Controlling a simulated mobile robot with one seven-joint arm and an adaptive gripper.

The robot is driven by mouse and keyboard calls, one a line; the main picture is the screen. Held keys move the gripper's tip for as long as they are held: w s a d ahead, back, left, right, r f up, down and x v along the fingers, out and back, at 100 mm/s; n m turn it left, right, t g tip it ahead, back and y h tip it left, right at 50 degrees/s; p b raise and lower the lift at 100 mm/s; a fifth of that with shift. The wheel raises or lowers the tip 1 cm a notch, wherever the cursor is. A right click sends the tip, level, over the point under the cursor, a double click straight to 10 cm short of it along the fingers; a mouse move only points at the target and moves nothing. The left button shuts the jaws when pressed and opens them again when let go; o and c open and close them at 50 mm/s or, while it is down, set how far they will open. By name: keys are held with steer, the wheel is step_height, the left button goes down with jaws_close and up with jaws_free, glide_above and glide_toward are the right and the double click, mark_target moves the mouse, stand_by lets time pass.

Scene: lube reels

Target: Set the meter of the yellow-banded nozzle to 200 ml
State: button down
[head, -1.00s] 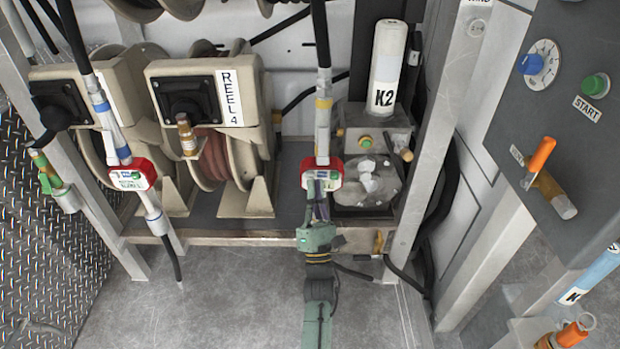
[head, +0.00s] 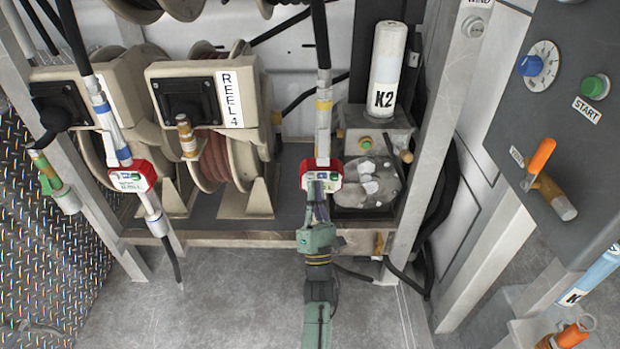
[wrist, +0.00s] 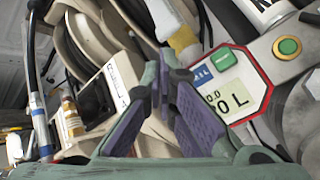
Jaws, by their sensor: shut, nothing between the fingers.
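The yellow-banded nozzle (head: 324,118) hangs upright at the middle of the head view. Its red-framed meter (head: 336,171) is partly hidden behind my gripper (head: 318,190). In the wrist view the meter (wrist: 238,82) is at the right, with a green button, a blue button and a display whose visible part reads "0.0" and a larger "0 L". The nozzle's yellow band (wrist: 183,40) shows above it. My gripper (wrist: 175,78) is shut and empty, its fingertips just left of the blue button; I cannot tell whether they touch the meter.
A blue-banded nozzle with its own red meter (head: 131,176) hangs at the left. Reel 4 (head: 205,95) stands between. A white K2 cylinder (head: 387,70) and a tray (head: 365,195) are right of the meter. A control panel (head: 560,110) fills the right side.

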mark_target(334, 177)
steer(key=shift+w+b, duration=1.15)
steer(key=shift+b, duration=0.35)
stand_by(0.8)
steer(key=shift+s, duration=1.15)
steer(key=shift+d, duration=0.1)
steer(key=d, duration=0.5)
steer(key=shift+s+d, duration=0.15)
steer(key=shift+d, duration=0.2)
steer(key=shift+f+b, duration=0.1)
steer(key=shift+b, duration=0.45)
